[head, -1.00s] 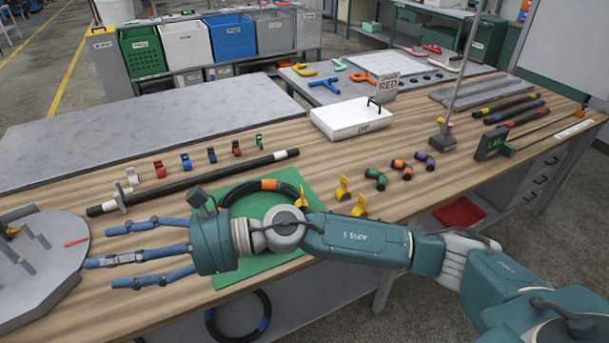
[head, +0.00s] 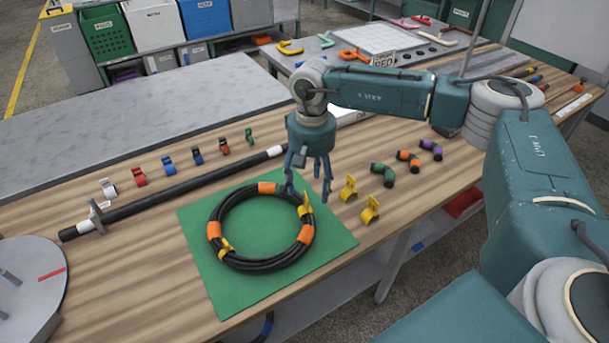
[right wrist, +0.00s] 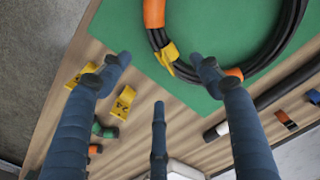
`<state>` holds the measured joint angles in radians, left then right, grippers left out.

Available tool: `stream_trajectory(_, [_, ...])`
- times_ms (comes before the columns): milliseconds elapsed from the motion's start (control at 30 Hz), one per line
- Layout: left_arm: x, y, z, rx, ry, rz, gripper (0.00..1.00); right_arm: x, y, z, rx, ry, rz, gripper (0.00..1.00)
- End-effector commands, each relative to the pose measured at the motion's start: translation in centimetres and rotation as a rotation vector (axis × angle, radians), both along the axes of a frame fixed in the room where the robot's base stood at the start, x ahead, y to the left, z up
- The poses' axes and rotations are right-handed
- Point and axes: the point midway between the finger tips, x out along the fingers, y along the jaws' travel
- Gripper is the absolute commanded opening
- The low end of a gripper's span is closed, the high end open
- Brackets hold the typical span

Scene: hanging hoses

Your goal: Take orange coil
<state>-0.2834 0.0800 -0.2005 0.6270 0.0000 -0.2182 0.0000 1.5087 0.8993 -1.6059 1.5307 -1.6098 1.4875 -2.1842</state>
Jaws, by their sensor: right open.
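The orange coil (head: 214,230) is a black hose loop with orange bands and yellow clips, lying flat on a green mat (head: 205,288) on the wooden bench. My right gripper (head: 308,190) points down above the coil's far right part, with its blue fingers spread and nothing between them. In the right wrist view, the coil (right wrist: 155,12) shows at the top, beyond the open fingers (right wrist: 160,85). Whether a finger touches the coil cannot be told. My left gripper is not in view.
Two yellow clips (head: 348,188) stand right of the mat. Green, orange and purple fittings (head: 408,160) lie farther right. A long black tube (head: 170,195) lies behind the mat, with small coloured clips (head: 197,155) beyond it. A grey round plate (head: 35,270) is at left.

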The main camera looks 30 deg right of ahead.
Motion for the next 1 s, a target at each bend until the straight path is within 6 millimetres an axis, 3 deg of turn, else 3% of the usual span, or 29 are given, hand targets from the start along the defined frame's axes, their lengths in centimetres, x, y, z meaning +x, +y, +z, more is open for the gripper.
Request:
stream_trajectory(300, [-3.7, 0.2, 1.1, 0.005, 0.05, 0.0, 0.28, -0.2, 0.1, -5.1, 0.001, 0.006, -0.001, 0.64])
stream_trajectory(467, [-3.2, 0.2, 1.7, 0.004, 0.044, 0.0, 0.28, -0.2, 0.1, -7.8, 0.001, 0.004, -0.002, 0.64])
stream_trajectory(600, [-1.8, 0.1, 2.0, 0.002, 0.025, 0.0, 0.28, -0.1, 0.1, -9.4, 0.002, 0.003, -0.001, 0.64])
stream_trajectory(767, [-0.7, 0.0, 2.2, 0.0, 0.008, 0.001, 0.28, -0.1, 0.1, -10.3, 0.003, 0.001, -0.001, 0.64])
stream_trajectory(1000, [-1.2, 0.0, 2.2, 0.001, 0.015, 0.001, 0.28, -0.1, 0.1, -10.5, 0.003, 0.001, -0.001, 0.64])
